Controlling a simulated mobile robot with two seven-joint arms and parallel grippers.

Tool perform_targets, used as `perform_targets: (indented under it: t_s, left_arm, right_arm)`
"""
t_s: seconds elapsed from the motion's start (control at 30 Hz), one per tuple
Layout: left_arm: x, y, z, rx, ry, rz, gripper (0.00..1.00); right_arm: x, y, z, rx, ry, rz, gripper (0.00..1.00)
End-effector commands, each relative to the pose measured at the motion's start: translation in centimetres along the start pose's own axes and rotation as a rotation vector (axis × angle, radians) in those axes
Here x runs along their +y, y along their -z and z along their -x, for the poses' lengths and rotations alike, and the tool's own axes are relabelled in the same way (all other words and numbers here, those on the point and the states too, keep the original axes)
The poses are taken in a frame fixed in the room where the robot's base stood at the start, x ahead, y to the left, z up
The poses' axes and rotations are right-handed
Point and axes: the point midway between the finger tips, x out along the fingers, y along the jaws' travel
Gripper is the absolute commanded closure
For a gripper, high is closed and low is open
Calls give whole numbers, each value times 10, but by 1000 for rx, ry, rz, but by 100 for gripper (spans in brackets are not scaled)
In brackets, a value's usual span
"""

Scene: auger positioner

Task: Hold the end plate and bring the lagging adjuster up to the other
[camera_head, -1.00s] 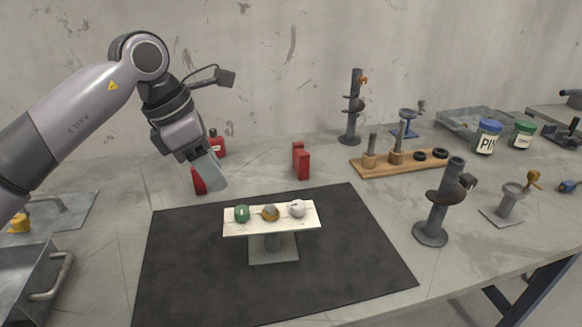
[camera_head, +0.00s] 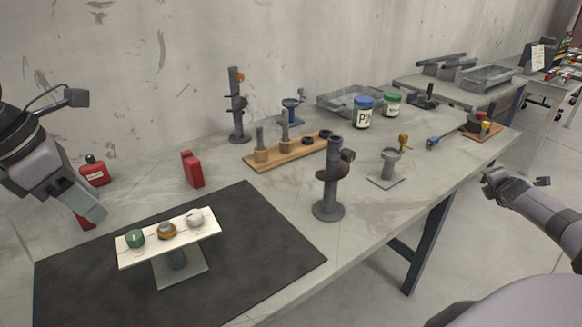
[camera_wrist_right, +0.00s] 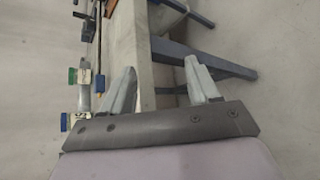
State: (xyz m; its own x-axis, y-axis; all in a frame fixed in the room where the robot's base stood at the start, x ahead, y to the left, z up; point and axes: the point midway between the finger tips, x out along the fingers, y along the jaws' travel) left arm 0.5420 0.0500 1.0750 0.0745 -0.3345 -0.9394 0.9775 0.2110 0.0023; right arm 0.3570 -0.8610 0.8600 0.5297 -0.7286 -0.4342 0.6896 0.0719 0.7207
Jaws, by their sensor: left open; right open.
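A white plate (camera_head: 150,250) stands on a grey pedestal on the black mat, with a green, an amber and a white round knob in a row on it. I cannot tell which part is the end plate or which adjuster lags. My left gripper (camera_head: 92,210) is open, above and left of the plate, apart from it. My right gripper (camera_head: 515,182) is open and empty, off the table's right side; its spread fingers also show in the right wrist view (camera_wrist_right: 160,75).
A dark post (camera_head: 328,185) with a collar stands right of the mat (camera_head: 265,240). Behind are a wooden rack (camera_head: 270,157), a red block (camera_head: 192,169), another post (camera_head: 238,105) and jars (camera_head: 363,113). The table edge (camera_head: 400,222) lies between the post and my right arm.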

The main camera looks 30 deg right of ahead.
Motion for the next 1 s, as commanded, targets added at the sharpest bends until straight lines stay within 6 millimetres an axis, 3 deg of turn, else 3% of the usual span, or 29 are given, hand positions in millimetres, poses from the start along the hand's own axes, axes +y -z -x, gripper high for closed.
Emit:
perform_targets:
  t_s: [0.03,0.07,0.5,0.57,0.67,0.87,1.0]
  left_arm:
    - [0,0,0,0,0,0,57]
    - [0,0,0,0,0,0,57]
    - [0,0,0,0,0,0,57]
    - [0,0,0,0,0,0,57]
    - [0,0,0,0,0,0,57]
    - [0,0,0,0,0,0,57]
    - [0,0,0,0,0,0,57]
  right_arm:
    - [22,-16,-1,-31,-33,16,39]
    - [32,-21,-2,-43,-50,25,39]
    - [168,-51,9,-131,-297,121,39]
    - [187,-48,12,-124,-338,125,39]
    - [224,-15,18,-50,-437,109,39]
    - [289,86,40,213,-615,43,39]
    - [327,156,68,414,-701,5,39]
